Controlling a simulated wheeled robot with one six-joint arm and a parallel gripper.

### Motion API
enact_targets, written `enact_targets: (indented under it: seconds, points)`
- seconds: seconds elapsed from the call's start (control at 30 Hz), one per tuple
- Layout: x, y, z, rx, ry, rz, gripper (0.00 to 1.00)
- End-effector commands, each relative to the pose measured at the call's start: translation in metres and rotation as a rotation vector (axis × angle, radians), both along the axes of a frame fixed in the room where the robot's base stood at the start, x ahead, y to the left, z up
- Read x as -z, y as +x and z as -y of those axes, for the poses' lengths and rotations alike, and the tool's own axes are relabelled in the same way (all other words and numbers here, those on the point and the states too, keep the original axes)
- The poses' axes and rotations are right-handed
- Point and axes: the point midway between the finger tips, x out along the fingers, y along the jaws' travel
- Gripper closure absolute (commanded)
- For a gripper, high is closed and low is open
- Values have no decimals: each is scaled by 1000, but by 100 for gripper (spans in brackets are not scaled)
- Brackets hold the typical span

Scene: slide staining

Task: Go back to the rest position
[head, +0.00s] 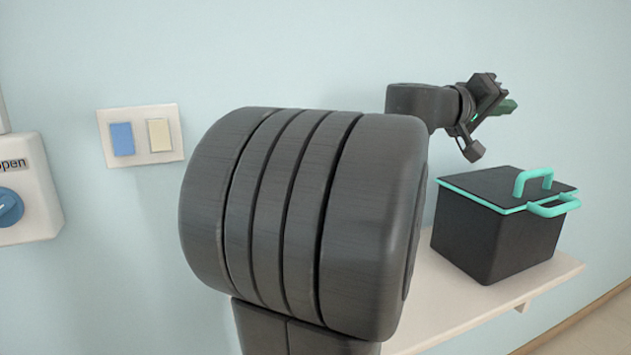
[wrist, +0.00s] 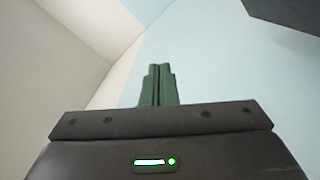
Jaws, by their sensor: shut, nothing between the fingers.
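My gripper (head: 508,106) is raised at the upper right of the head view, above and a little left of the lidded black box's handles. In the wrist view its two green fingers (wrist: 159,84) lie together, shut, with nothing between them. My arm's large dark joint fills the middle of the head view and hides part of the shelf and wall.
A black box (head: 485,235) with a closed lid and teal handles stands on a pale shelf (head: 440,305) at the right. A wall plate (head: 140,135) with a blue and a cream switch is at the left. A white unit (head: 28,190) with a blue knob is at the far left.

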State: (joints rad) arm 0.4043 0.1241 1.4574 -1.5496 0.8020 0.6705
Motion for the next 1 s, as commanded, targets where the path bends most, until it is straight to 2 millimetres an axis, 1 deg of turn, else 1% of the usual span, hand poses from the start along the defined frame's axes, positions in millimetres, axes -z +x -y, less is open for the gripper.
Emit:
enact_targets:
  seconds: [0.03,0.2,1.0]
  points:
    - [-6,3,-1,-2,-4,-15,100]
    - [-12,11,-5,-1,-24,-62,100]
    - [-28,52,-22,-1,-113,-276,100]
